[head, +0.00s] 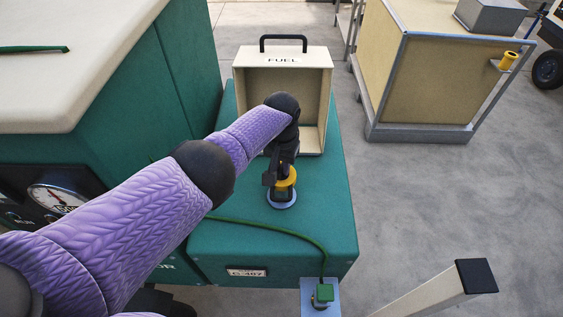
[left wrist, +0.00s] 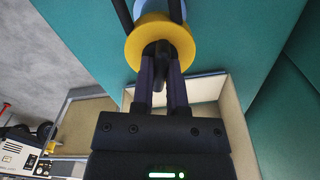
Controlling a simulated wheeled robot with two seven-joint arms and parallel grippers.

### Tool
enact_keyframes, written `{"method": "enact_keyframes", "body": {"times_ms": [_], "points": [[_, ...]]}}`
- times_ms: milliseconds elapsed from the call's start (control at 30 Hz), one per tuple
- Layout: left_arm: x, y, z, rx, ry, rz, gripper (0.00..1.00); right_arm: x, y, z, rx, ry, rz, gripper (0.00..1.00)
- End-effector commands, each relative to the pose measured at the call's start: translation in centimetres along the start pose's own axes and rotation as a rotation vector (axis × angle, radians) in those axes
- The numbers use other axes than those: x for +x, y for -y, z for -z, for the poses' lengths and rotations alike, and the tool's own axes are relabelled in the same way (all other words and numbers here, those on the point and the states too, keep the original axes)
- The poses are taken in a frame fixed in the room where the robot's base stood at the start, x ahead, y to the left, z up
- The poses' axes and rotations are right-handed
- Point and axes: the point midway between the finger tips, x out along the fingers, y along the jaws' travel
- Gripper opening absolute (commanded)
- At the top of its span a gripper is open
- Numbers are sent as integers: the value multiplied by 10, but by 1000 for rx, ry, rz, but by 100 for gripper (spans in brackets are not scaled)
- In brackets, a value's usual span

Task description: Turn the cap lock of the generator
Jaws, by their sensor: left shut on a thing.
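The teal generator housing (head: 325,215) stands in the middle of the head view. On its top is a yellow cap (head: 286,191) over a pale blue ring (head: 282,204). In the left wrist view the yellow cap (left wrist: 176,41) appears as a round disc at the top. My left gripper (head: 280,178) reaches down onto the cap from above. In the left wrist view its fingers (left wrist: 162,58) are close together at the cap, shut on its dark cap lock, which they mostly hide. My right gripper is not in view.
An open cream box marked FUEL (head: 283,58) stands behind the cap. A pale bar with a black end (head: 477,276) is at lower right. A panelled cart (head: 425,80) stands beyond clear concrete floor.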

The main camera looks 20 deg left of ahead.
Motion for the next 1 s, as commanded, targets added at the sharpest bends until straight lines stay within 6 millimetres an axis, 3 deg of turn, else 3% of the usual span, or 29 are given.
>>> {"method": "enact_keyframes", "body": {"times_ms": [500,1000], "points": [[-1,0,1,-308,-3,0,0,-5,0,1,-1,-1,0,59],[-1,0,2,-363,-6,-1,0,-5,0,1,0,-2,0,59]]}}
